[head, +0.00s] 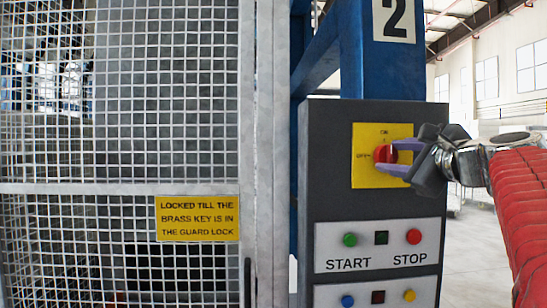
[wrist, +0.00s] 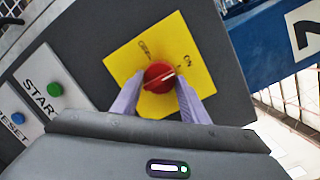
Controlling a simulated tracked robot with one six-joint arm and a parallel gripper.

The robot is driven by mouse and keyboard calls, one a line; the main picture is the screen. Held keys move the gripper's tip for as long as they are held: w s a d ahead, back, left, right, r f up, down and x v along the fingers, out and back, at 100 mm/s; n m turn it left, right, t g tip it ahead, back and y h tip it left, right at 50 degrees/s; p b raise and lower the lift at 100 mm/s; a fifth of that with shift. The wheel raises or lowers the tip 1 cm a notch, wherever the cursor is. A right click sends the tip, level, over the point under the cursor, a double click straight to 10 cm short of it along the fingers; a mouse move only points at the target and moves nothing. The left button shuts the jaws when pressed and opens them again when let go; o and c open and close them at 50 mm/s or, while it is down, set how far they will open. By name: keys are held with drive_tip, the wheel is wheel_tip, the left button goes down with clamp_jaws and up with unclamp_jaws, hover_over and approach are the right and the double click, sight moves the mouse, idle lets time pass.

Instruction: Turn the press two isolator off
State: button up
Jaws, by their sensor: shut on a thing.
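The press two isolator is a red rotary knob (head: 380,154) on a yellow plate (head: 366,137), high on the dark grey control box. The plate has ON at the top and OFF at the left in the head view. My gripper (head: 388,158) reaches in from the right, its purple fingers shut on the knob. In the wrist view, the fingers sit on either side of the red knob (wrist: 159,76). The white line on the knob points toward the ON label there. The fingers partly hide the knob in the head view.
Below the isolator are a green START button (head: 350,239), a red STOP button (head: 414,236) and a lower row of buttons. A blue post (head: 369,65) marked 2 stands behind the box. A mesh guard (head: 120,120) with a yellow lock notice (head: 197,218) stands left.

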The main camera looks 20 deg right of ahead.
drive_tip(key=shift+d+f, duration=0.1)
drive_tip(key=shift+d, duration=0.05)
drive_tip(key=shift+c, duration=1)
drive_tip(key=shift+a+n, duration=0.2)
drive_tip(key=shift+n, duration=0.2)
drive_tip(key=n, duration=0.2)
drive_tip(key=shift+n+g, duration=0.3)
drive_tip(key=n, duration=0.5)
drive_tip(key=shift+a+g, duration=0.1)
drive_tip(key=shift+g, duration=0.2)
drive_tip(key=n+h, duration=0.1)
drive_tip(key=n, duration=0.3)
drive_tip(key=shift+g, duration=0.3)
drive_tip(key=n, duration=0.3)
drive_tip(key=shift+w+a+n+h, duration=0.1)
drive_tip(key=shift+n+h, duration=0.3)
